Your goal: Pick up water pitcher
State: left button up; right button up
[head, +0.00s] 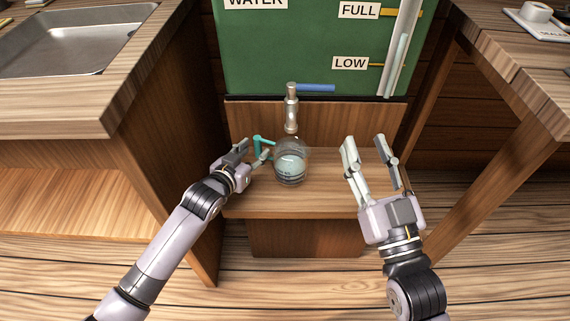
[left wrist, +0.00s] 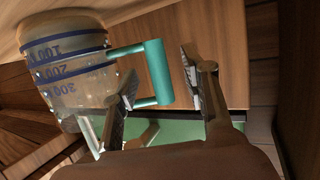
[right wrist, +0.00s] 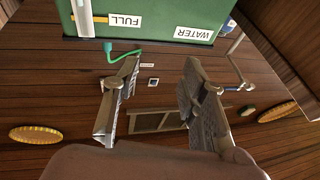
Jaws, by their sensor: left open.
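The water pitcher (head: 290,165) is a round clear vessel with a teal handle (head: 259,147) on its left side. It stands on the wooden shelf below the metal tap (head: 292,108). In the left wrist view the pitcher (left wrist: 68,65) shows blue measuring marks, and its teal handle (left wrist: 156,72) lies between my left fingers. My left gripper (head: 255,152) is open at the handle; whether a finger touches it I cannot tell. My right gripper (head: 372,152) is open and empty, right of the pitcher; it also shows open in the right wrist view (right wrist: 155,95).
The green water tank (head: 290,50) with FULL and LOW labels stands behind the shelf (head: 335,190). A wooden counter with a sink (head: 75,40) is at left, and a wooden table (head: 510,60) at right. The shelf between pitcher and right gripper is clear.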

aim_at(256, 150)
pick_arm(q)
jog(key=b+x, duration=0.1)
jog(key=x, duration=0.2)
pick_arm(e)
jog(key=s+r+t+y, duration=0.1)
jog(key=s+r+t, duration=0.2)
jog(key=r+t, duration=0.1)
jog(key=shift+s+r+y, duration=0.15)
jog(key=shift+r+y, duration=0.15)
jog(key=shift+r, duration=0.5)
pick_arm(q)
jog(key=shift+c, duration=0.3)
grip_shut()
